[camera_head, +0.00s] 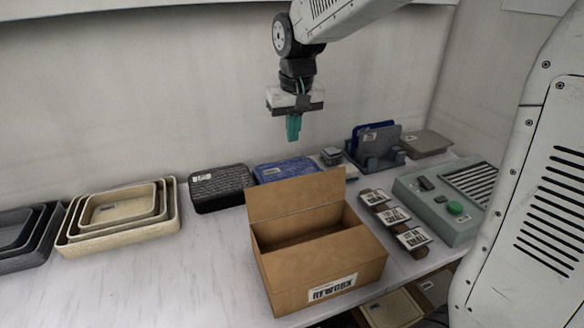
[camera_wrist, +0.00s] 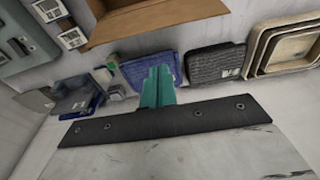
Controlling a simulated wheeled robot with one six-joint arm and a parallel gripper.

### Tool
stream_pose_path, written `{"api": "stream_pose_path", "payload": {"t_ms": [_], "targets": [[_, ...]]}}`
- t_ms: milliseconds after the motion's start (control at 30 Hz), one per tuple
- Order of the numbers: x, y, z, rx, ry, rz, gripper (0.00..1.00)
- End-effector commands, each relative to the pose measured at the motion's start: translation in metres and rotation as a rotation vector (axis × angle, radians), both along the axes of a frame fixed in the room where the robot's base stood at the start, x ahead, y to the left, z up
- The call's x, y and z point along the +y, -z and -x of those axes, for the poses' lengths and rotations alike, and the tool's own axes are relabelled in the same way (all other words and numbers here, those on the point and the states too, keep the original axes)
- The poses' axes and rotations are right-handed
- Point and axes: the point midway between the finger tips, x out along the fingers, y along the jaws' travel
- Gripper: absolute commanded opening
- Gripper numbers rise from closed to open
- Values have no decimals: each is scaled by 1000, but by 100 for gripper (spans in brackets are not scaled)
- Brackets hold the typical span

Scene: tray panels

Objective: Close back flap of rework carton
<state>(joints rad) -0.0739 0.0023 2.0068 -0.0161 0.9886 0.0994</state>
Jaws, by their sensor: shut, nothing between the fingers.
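The rework carton (camera_head: 318,276) is a brown cardboard box with a label on its front, standing on the light table. Its back flap (camera_head: 294,196) stands upright, leaning slightly back, and the top of the carton is open. Part of the carton (camera_wrist: 150,20) shows at the top of the wrist view. My gripper (camera_head: 293,130) has teal fingers and is shut and empty. It hangs above and behind the carton, apart from the flap. In the wrist view the teal fingers (camera_wrist: 157,88) are together, pointing toward the carton side.
Nested beige trays (camera_head: 124,212) and dark grey trays (camera_head: 28,238) stand at left. A black bin (camera_head: 221,188) and a blue bin (camera_head: 286,168) sit behind the carton.

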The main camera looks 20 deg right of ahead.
Motion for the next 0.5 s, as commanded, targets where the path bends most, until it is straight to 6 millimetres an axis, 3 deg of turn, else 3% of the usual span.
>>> {"api": "stream_pose_path", "payload": {"t_ms": [100,267,500], "targets": [[3,9,-19,-1,2,0,0],[3,20,-27,0,4,-1,0],[1,64,-32,3,5,0,0]]}}
